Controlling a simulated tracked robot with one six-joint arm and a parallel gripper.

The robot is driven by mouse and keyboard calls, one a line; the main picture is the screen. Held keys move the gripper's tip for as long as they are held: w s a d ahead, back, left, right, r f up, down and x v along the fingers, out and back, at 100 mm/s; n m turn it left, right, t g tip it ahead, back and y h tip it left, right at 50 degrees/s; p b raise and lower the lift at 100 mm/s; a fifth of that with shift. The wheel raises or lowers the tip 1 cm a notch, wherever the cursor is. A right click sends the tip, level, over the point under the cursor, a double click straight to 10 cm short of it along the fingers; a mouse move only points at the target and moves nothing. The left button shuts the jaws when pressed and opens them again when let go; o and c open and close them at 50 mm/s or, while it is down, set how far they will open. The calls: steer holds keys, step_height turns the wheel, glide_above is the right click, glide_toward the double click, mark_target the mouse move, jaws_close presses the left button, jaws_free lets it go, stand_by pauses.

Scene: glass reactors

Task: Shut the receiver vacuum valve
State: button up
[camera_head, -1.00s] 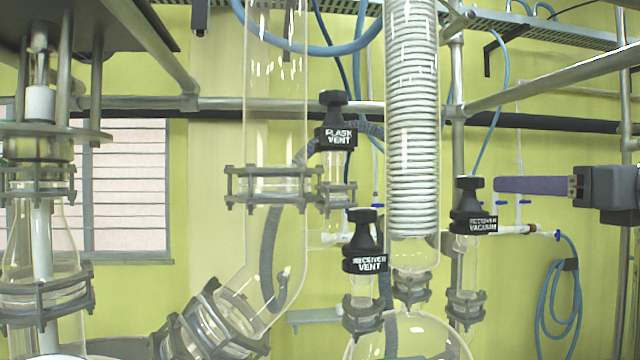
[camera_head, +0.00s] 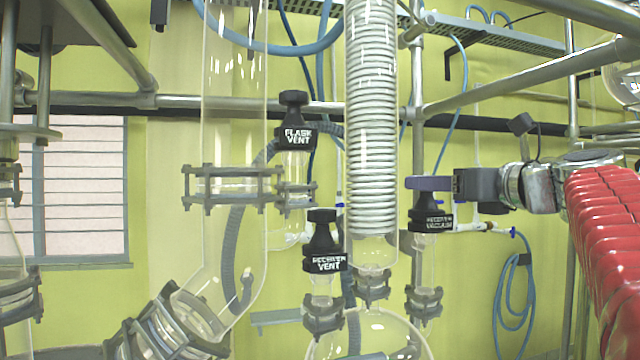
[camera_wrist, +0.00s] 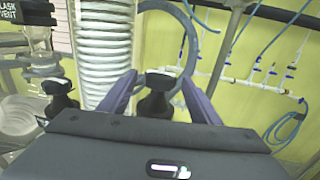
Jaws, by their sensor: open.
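The receiver vacuum valve (camera_head: 430,218) is a black knob with a white-lettered collar, on a glass neck right of the coiled condenser. My gripper (camera_head: 428,184) is at the height of its knob top, reaching in from the right. In the wrist view, the two purple fingers of my gripper (camera_wrist: 160,88) are open, one on each side of the black valve knob (camera_wrist: 157,98). The knob stands between them, with gaps visible on both sides. The lower part of the valve is hidden behind my gripper body in the wrist view.
The receiver vent valve (camera_head: 323,245) stands left of the vacuum valve, and the flask vent valve (camera_head: 294,125) is higher up. The glass condenser (camera_head: 371,120) is close on the left. Metal rails (camera_head: 500,90) cross behind. A blue hose (camera_head: 512,290) hangs at the right.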

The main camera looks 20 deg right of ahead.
steer(key=shift+w+a, duration=0.15)
steer(key=shift+w, duration=1.3)
steer(key=shift+c, duration=0.5)
steer(key=c, duration=1)
